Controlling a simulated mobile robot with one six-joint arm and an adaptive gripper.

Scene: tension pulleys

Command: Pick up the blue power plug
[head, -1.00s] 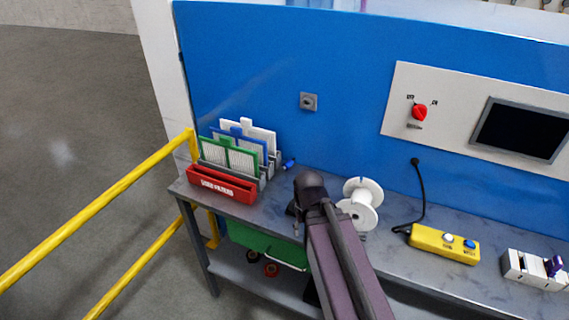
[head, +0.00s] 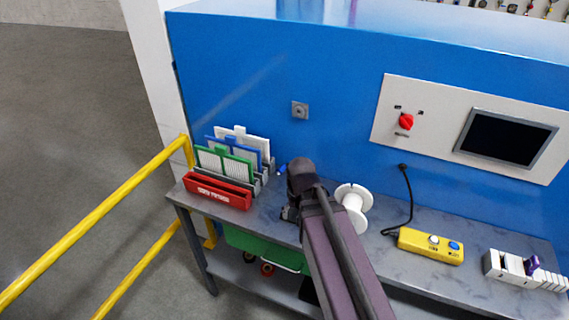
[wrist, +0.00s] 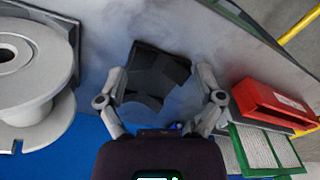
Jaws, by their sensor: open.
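The blue power plug (head: 281,169) is a small blue piece at the back of the workbench, beside the filter rack, partly hidden by my arm in the head view. In the wrist view a small blue bit (wrist: 176,126) shows just above my gripper's body, mostly hidden; it looks like the plug. My gripper (head: 290,213) is over the bench, in front of the plug. In the wrist view its two fingers (wrist: 161,78) are spread apart with nothing held between them.
A red rack (head: 218,191) with white, blue and green filters stands at left. A white spool (head: 352,208) stands right of my arm, and a yellow control box (head: 430,246) farther right.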

